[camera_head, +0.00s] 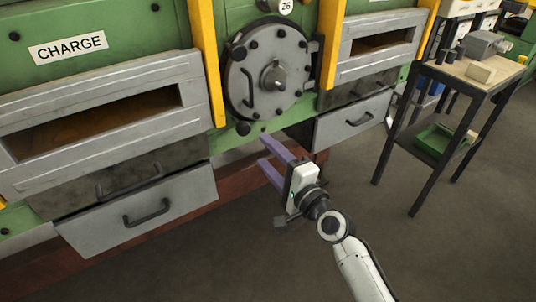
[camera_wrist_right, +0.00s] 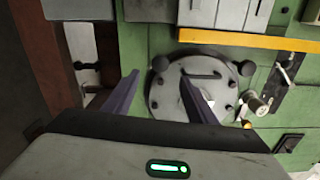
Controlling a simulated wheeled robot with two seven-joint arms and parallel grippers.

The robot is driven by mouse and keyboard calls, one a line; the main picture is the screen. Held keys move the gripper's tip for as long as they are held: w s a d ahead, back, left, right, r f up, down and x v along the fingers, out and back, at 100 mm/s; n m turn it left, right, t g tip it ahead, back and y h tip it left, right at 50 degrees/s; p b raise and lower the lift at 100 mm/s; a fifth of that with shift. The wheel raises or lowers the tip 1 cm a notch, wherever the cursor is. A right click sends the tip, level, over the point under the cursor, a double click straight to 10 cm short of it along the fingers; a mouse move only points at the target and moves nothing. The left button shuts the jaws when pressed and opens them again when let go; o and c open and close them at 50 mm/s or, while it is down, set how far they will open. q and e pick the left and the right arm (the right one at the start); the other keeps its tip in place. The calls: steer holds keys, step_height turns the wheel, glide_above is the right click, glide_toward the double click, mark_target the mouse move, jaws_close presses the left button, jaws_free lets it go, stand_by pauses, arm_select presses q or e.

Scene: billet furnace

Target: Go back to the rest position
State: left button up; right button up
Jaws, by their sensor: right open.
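My right gripper (camera_head: 272,162) is in the middle of the head view, in front of the furnace and below its round grey door. Its two purple fingers are apart with nothing between them. In the right wrist view my right gripper (camera_wrist_right: 155,100) also shows open and empty, with the round door (camera_wrist_right: 195,88) behind the fingers. The right arm comes in from the lower right. My left gripper is not in view.
The green furnace (camera_head: 150,25) has a slotted charge hatch (camera_head: 185,72) and grey drawers (camera_head: 150,212) at left. A round door (camera_head: 268,75) is bolted at centre. A workbench (camera_head: 470,75) with a green tray (camera_head: 440,143) stands at right. The floor in front is clear.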

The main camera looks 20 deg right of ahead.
steer(key=shift+f, duration=0.1)
steer(key=s+f+n+g+h, duration=0.1)
steer(key=s+f+n+g, duration=0.3)
steer(key=s+f+n, duration=0.5)
steer(key=s+f+n+g+h, duration=0.1)
steer(key=s+f+n+g, duration=0.3)
steer(key=s+f+n, duration=0.5)
steer(key=s+f, duration=0.8)
steer(key=s, duration=0.4)
steer(key=shift+f+g, duration=0.15)
steer(key=shift+g, duration=0.25)
